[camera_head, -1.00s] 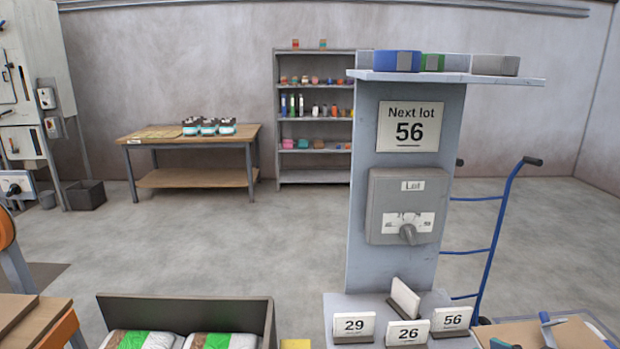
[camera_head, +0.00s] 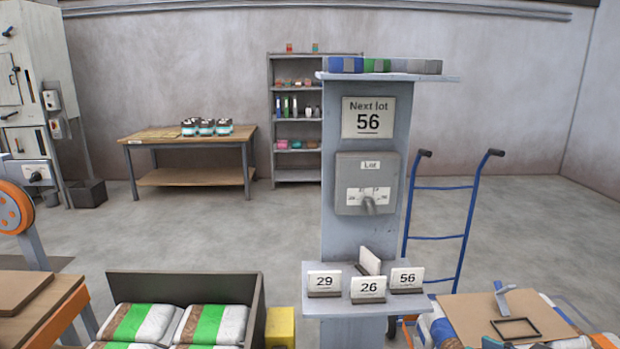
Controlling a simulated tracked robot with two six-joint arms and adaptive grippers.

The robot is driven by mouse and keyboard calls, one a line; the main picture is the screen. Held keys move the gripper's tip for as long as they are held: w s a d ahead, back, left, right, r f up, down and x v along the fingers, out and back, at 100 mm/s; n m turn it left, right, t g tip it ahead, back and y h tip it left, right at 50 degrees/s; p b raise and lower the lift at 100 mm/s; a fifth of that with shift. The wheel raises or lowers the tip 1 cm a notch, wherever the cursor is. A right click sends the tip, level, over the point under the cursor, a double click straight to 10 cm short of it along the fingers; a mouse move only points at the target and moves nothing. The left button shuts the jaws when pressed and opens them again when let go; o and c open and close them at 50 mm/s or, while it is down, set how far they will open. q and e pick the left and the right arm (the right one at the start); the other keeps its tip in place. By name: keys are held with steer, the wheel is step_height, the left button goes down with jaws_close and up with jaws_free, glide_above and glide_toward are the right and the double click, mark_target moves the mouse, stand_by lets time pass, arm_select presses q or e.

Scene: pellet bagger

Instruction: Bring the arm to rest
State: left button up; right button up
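Neither of my grippers shows in the head view, and no part of my arms can be made out. A grey post (camera_head: 359,247) stands right of the middle. It carries a "Next lot 56" sign (camera_head: 368,117) and a grey lot box (camera_head: 366,183) with a selector knob (camera_head: 369,203). The exact knob setting is too small to read. On the shelf (camera_head: 340,309) below stand cards marked 29 (camera_head: 324,281), 26 (camera_head: 368,287) and 56 (camera_head: 406,278). Another card (camera_head: 370,260) behind them faces away and leans.
A dark crate (camera_head: 182,289) holds green-and-white bags (camera_head: 214,325). A yellow block (camera_head: 280,328) stands beside it. A blue hand truck (camera_head: 440,236) and a cardboard sheet (camera_head: 520,322) are at right. A machine with an orange wheel (camera_head: 12,207) is at left.

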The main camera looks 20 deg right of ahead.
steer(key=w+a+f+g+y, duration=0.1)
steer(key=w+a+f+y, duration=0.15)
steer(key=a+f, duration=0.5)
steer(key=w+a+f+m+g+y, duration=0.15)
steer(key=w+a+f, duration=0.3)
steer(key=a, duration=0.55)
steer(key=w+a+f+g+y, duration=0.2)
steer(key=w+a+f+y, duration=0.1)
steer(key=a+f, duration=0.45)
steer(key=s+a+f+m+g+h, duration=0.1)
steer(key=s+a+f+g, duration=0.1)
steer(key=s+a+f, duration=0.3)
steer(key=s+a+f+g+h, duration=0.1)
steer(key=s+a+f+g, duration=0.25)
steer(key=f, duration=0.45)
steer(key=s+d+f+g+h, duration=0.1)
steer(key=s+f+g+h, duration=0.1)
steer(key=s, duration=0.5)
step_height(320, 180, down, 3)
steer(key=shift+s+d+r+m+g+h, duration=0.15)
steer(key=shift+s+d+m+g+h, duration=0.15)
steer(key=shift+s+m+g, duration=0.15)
